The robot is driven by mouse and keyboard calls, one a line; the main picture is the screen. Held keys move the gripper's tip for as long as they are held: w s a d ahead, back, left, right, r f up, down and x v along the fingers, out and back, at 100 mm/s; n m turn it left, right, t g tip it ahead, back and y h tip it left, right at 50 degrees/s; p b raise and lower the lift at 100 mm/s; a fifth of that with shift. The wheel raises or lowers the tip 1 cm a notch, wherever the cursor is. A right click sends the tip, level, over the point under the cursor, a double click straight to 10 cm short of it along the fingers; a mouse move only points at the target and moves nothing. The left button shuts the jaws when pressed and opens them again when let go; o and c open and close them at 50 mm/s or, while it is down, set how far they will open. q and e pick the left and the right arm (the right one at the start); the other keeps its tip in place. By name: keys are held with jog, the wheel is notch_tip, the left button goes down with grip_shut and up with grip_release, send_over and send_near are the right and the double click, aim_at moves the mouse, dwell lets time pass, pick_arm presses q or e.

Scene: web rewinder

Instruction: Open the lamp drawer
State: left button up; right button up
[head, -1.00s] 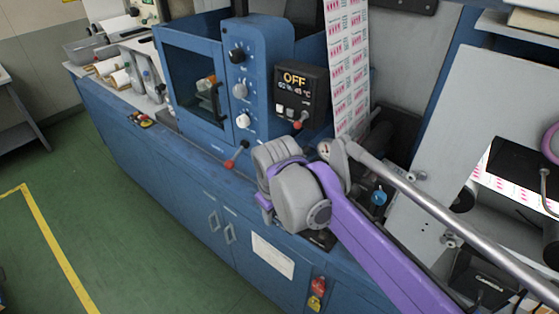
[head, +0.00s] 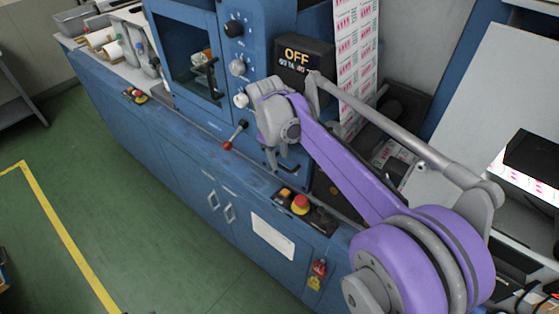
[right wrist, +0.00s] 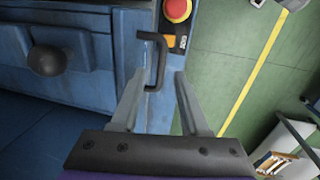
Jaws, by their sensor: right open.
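My right gripper (head: 277,158) is open in front of the blue machine, below the display box. In the right wrist view, its two grey fingers (right wrist: 158,95) point at a black bent handle (right wrist: 155,62) on a narrow blue face. The handle lies between the fingertips, and no grip on it shows. In the head view, a dark handle (head: 287,169) shows just below the gripper on a blue front that I take for the lamp drawer. The arm and hand hide much of that front, and no opening shows. My left gripper is out of view.
A red stop button (head: 300,203) sits on the ledge near the gripper; a red button (right wrist: 178,9) is also close beyond the handle in the wrist view. The display box (head: 305,60) reads OFF. Green floor (head: 90,190) is clear.

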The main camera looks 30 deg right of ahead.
jog(key=shift+d+f, duration=0.15)
jog(key=shift+f, duration=0.8)
jog(key=shift+w, duration=0.1)
jog(key=shift+c, duration=0.2)
grip_shut()
dwell(0.5)
